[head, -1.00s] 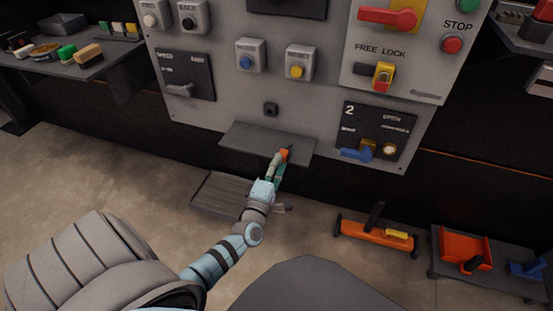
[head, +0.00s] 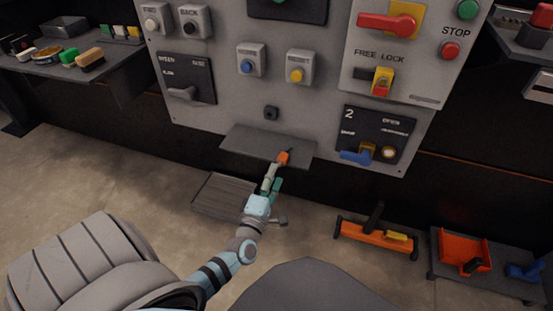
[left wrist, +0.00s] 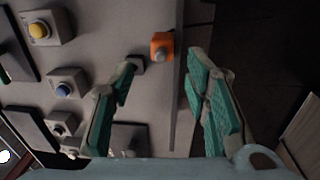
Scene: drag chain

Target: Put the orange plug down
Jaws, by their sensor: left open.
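The orange plug (head: 284,158) sits on the small grey shelf (head: 250,141) under the panel, near its front right edge. It also shows in the left wrist view (left wrist: 162,46), beyond the fingertips. My left gripper (head: 272,178) is open and empty, just in front of and below the shelf edge, apart from the plug. In the left wrist view its two teal-padded fingers (left wrist: 162,85) stand wide apart with nothing between them. My right gripper is not in view.
The panel above the shelf has a dark socket (head: 271,113), a blue button (head: 247,67) and a yellow button (head: 296,75). A blue-handled switch (head: 357,157) is right of the shelf. An orange tool (head: 376,236) and an orange bin (head: 462,250) are low at the right.

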